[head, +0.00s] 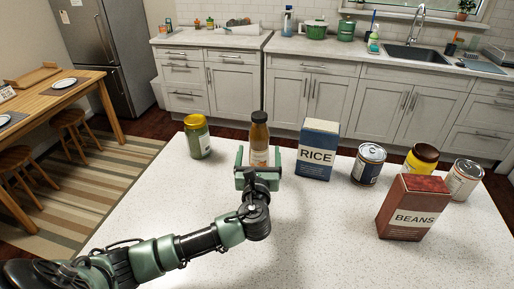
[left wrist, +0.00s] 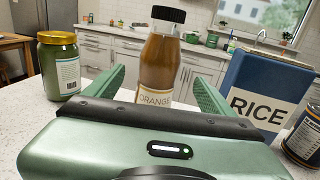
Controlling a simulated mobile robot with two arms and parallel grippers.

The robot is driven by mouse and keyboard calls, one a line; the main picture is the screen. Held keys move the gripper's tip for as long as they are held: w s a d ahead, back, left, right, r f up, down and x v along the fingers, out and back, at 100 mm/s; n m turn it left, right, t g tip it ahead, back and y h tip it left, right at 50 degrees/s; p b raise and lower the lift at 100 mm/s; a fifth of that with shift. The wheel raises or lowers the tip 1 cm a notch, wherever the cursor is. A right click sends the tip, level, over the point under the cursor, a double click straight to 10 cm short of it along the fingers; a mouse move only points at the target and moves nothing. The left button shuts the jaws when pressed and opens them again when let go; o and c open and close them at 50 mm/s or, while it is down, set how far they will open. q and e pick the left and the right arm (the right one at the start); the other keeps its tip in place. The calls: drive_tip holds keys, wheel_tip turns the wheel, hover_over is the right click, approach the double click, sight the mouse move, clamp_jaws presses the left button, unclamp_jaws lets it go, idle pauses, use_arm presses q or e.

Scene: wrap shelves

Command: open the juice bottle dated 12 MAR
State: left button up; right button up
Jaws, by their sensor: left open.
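An amber juice bottle (head: 260,137) with a black cap stands upright on the white counter. In the left wrist view the bottle (left wrist: 160,62) shows an ORANGE label, and its black cap (left wrist: 168,14) is on. No date can be read on it. My left gripper (head: 258,170) is open. Its two fingers (left wrist: 160,88) stand on either side of the bottle's lower part, and I cannot tell whether they touch it. The bottle's base is hidden behind the gripper. My right gripper is not in view.
A green jar with a yellow lid (head: 197,137) stands left of the bottle. A blue RICE box (head: 318,150) stands close on its right. Further right are several cans and jars and a red BEANS box (head: 412,208). The front of the counter (head: 310,235) is clear.

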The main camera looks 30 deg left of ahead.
sight(259, 144)
use_arm(q)
drive_tip(key=p+x, duration=0.2)
drive_tip(key=x, duration=0.4)
drive_tip(key=shift+w+a+r, duration=0.15)
drive_tip(key=shift+w+a, duration=0.05)
drive_tip(key=shift+w, duration=0.05)
drive_tip(key=shift+w+a, duration=0.2)
drive_tip(key=shift+w, duration=0.2)
clamp_jaws()
